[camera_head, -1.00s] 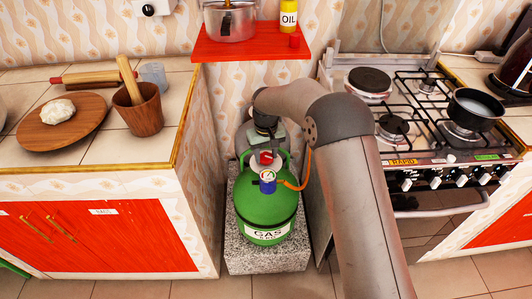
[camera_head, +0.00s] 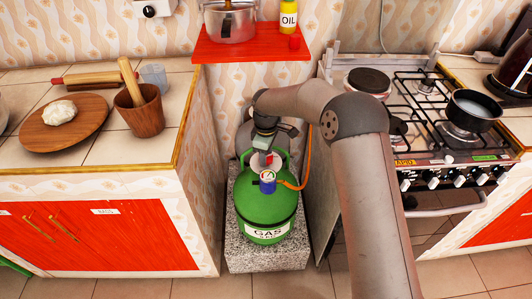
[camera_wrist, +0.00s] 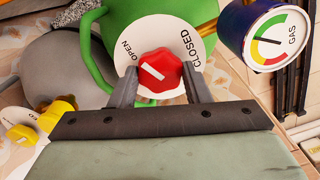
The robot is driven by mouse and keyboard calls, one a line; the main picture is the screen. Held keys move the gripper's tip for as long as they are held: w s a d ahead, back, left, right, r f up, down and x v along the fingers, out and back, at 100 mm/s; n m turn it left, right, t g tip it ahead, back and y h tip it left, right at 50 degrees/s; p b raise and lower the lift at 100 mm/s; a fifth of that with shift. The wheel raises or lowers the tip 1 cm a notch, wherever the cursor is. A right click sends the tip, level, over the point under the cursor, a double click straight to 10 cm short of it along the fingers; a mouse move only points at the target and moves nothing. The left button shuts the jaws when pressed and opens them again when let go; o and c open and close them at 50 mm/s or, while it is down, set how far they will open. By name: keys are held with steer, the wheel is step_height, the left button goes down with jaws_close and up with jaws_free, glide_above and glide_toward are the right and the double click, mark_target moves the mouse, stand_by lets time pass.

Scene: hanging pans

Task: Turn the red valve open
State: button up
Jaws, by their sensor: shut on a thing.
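The red valve (camera_wrist: 161,72) is a knob on a white round dial (camera_wrist: 150,32) marked OPEN at left and CLOSED at right. A white line on the knob slants toward the upper left, between the two words. My gripper (camera_wrist: 159,70) is shut on the valve, with one dark finger on each side of it. The dial belongs to the green gas bottle (camera_head: 265,210), which stands upright on a speckled stone block (camera_head: 268,258). In the head view my gripper comes down on top of the bottle and covers most of the valve.
A round gauge (camera_wrist: 268,38) sits right beside the dial. An orange hose (camera_head: 300,180) runs from the bottle. The tiled counter (camera_head: 80,150) is close at left, the stove (camera_head: 430,130) at right, and a red shelf (camera_head: 250,48) above. A grey bottle (camera_wrist: 60,70) stands behind.

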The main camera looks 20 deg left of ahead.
steer(key=shift+n, duration=0.7)
steer(key=o, duration=1)
step_height(320, 180, up, 18)
steer(key=shift+f+p, duration=0.25)
steer(key=shift+p, duration=0.2)
